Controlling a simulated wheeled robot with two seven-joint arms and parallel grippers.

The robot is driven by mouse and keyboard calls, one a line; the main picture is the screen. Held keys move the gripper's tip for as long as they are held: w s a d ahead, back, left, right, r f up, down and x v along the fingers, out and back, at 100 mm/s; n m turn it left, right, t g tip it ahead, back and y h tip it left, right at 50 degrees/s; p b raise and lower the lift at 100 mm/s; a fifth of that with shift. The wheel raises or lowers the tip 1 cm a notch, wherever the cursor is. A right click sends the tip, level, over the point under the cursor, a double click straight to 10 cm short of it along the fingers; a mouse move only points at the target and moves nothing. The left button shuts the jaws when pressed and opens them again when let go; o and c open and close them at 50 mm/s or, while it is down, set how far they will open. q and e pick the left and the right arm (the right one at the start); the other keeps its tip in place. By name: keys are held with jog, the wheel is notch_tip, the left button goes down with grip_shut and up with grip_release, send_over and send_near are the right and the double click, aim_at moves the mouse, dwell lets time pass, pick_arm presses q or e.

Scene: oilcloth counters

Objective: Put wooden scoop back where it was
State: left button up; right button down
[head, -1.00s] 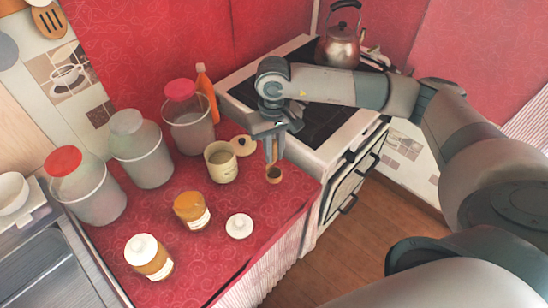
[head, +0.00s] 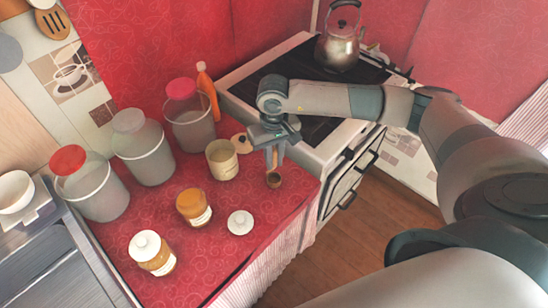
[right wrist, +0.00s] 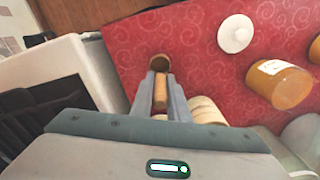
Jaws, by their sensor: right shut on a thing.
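The wooden scoop (head: 274,179) hangs upright below my right gripper (head: 273,158), near the right edge of the red counter beside the stove. My right gripper is shut on its handle. In the right wrist view, the scoop's round bowl (right wrist: 160,62) shows beyond the fingertips of the gripper (right wrist: 160,85), with the handle between the fingers. I cannot tell whether the bowl touches the cloth. A cream canister (head: 222,160), open at the top, stands just left of the gripper. My left gripper is not in view.
Lidded glass jars (head: 144,149) stand along the left. An amber jar (head: 193,206), a white-capped jar (head: 151,253) and a white lid (head: 240,222) are at the front. An orange bottle (head: 207,92) stands behind. The stove (head: 330,148) with a kettle (head: 340,45) borders the right.

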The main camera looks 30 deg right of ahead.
jog(key=shift+f, duration=0.2)
jog(key=c, duration=1.7)
grip_release()
jog(key=shift+r, duration=0.15)
jog(key=shift+r, duration=0.15)
jog(key=shift+w+r, duration=0.1)
jog(key=shift+r, duration=0.05)
notch_tip(320, 180, up, 10)
jog(key=b, duration=0.4)
jog(key=shift+r+b, duration=0.2)
jog(key=shift+b, duration=0.15)
jog(key=shift+r, duration=0.6)
